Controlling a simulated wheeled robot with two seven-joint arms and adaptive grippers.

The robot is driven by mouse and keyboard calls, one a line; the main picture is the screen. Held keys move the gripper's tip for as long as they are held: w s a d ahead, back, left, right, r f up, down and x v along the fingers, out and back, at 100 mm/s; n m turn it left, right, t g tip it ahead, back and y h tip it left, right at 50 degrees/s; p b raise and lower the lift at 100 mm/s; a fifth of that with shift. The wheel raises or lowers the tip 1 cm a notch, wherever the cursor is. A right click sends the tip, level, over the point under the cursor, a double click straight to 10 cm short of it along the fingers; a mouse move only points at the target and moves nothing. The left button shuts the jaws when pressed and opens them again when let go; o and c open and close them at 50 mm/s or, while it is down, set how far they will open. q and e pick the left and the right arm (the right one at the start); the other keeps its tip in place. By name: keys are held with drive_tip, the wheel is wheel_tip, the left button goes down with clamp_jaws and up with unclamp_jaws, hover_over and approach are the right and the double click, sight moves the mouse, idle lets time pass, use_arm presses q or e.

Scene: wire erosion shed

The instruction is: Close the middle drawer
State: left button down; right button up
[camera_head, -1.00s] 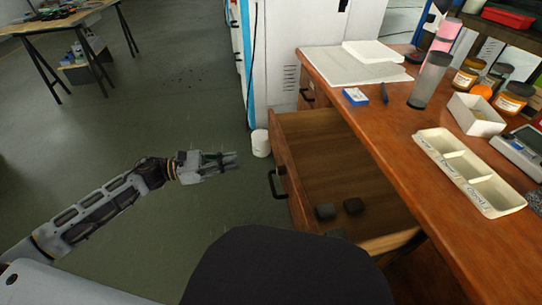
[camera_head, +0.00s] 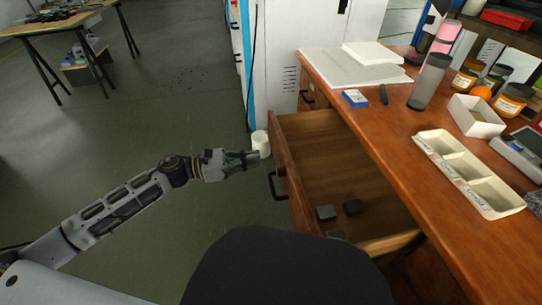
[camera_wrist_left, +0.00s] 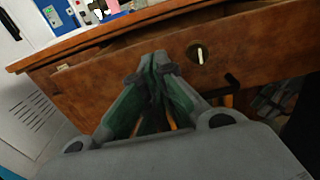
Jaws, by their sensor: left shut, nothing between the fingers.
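The middle drawer (camera_head: 297,196) of the wooden desk stands pulled out, its open top showing several dark blocks inside. Its front panel faces left and carries a black handle (camera_head: 275,186). My left gripper (camera_head: 254,158) is shut and empty, just left of the drawer front and a little beyond the handle in the head view. In the left wrist view the shut fingertips (camera_wrist_left: 157,66) point at the brown drawer front (camera_wrist_left: 110,80), left of a round lock (camera_wrist_left: 198,53). Whether the tips touch the wood I cannot tell. My right gripper is not seen.
The desk top (camera_head: 400,130) holds a pale divided tray (camera_head: 474,177), a small white box (camera_head: 476,116), jars and a grey cylinder. A white cup-like object (camera_head: 261,143) is on the floor behind my left gripper.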

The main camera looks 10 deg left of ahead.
sight(281, 155)
use_arm(q)
drive_tip(key=shift+p+x, duration=0.65)
drive_tip(key=shift+x, duration=1.35)
drive_tip(key=shift+p+x, duration=0.3)
drive_tip(key=shift+x, duration=0.5)
drive_tip(key=shift+d, duration=0.2)
